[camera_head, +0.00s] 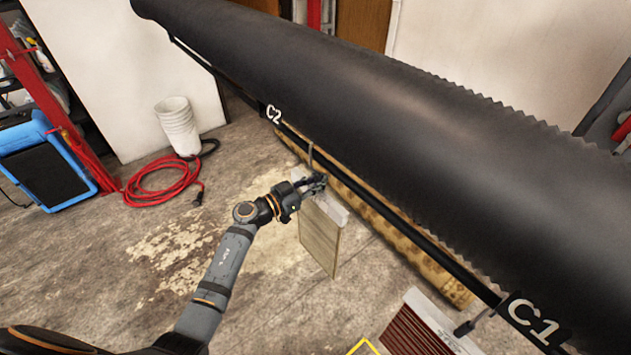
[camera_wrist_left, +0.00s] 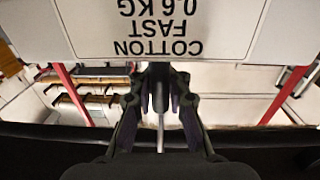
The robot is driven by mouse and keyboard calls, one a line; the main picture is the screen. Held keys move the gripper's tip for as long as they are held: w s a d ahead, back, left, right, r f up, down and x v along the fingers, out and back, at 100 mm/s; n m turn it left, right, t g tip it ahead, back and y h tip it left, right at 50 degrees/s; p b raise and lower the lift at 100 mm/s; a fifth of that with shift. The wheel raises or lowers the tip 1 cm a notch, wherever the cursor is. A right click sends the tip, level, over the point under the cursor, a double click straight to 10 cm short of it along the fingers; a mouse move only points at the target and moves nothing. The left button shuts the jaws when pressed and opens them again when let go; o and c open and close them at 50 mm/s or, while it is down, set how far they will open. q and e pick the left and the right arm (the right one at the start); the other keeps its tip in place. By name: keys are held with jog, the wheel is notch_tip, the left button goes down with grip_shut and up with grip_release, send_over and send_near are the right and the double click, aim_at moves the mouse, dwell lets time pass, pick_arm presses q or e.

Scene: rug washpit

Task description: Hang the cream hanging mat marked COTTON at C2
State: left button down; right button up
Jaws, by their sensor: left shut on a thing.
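The cream mat (camera_head: 318,238) hangs below my left gripper (camera_head: 316,183) in the head view, with a pale header across its top. In the left wrist view its white label (camera_wrist_left: 160,28) reads COTTON FAST 0.6 KG, upside down. My left gripper, also in the left wrist view (camera_wrist_left: 160,95), is shut on the mat's grey hook stem (camera_wrist_left: 160,130). The hook (camera_head: 311,156) overlaps the black rail (camera_head: 400,228) in the head view; I cannot tell whether it bears on it. The C2 tag (camera_head: 273,113) is up and left of the hook. My right gripper is out of view.
A large black roller (camera_head: 380,110) runs above the rail. A red-striped mat (camera_head: 415,330) hangs near the C1 tag (camera_head: 533,320). A rolled tan rug (camera_head: 400,240) lies beneath. A white bucket (camera_head: 178,125) and red hose (camera_head: 150,185) are on the floor at left.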

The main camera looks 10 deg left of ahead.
pick_arm(q)
jog(key=shift+f, duration=0.1)
jog(key=shift+f+b, duration=0.4)
jog(key=shift+f, duration=0.2)
jog(key=shift+f+b, duration=0.6)
jog(key=shift+f, duration=0.75)
